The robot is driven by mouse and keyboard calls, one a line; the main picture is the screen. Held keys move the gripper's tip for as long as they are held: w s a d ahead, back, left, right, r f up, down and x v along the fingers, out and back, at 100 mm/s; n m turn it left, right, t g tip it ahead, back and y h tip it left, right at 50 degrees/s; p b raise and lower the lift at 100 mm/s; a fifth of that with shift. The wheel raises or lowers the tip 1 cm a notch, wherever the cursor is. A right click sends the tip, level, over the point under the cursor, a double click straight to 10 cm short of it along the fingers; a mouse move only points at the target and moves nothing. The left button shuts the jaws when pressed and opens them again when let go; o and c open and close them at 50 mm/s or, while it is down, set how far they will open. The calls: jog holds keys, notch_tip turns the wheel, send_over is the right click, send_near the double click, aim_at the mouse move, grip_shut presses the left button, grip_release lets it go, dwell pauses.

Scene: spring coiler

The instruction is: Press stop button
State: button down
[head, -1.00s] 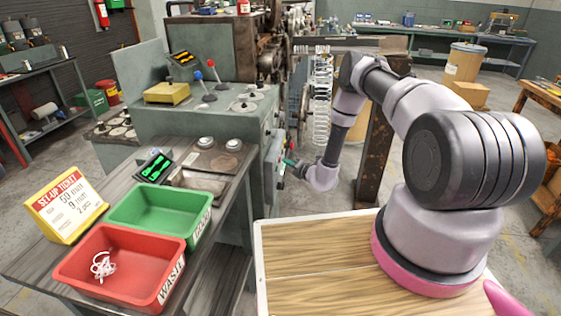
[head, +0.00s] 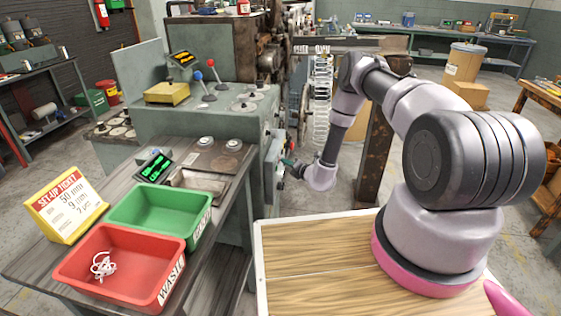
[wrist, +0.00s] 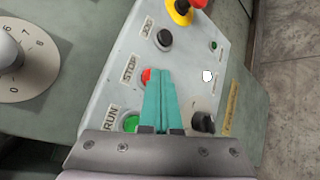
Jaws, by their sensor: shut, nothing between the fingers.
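The red stop button (wrist: 147,77) sits beside the STOP label (wrist: 130,68) on the grey control panel (wrist: 185,55) in the wrist view. My gripper (wrist: 161,72) is shut and empty. Its teal fingertips overlap the right part of the red button in this view; I cannot tell whether they touch it. In the head view my gripper (head: 287,162) is at the right side of the grey machine (head: 185,120), and the button itself cannot be made out.
A green RUN button (wrist: 131,123), a black button (wrist: 164,38), a black knob (wrist: 204,122) and a red-and-yellow emergency stop (wrist: 182,10) surround it. A hanging spring (head: 322,105) is near my arm. Green (head: 160,214) and red (head: 120,268) bins stand at left.

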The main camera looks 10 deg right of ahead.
jog(key=shift+d, duration=0.1)
jog(key=shift+s+d, duration=0.25)
jog(key=shift+d, duration=0.35)
jog(key=shift+s+d, duration=0.25)
jog(key=shift+d, duration=0.55)
jog(key=shift+s+d, duration=0.25)
jog(key=shift+d, duration=0.55)
jog(key=shift+s+d, duration=0.25)
jog(key=shift+d, duration=0.55)
jog(key=shift+r, duration=0.1)
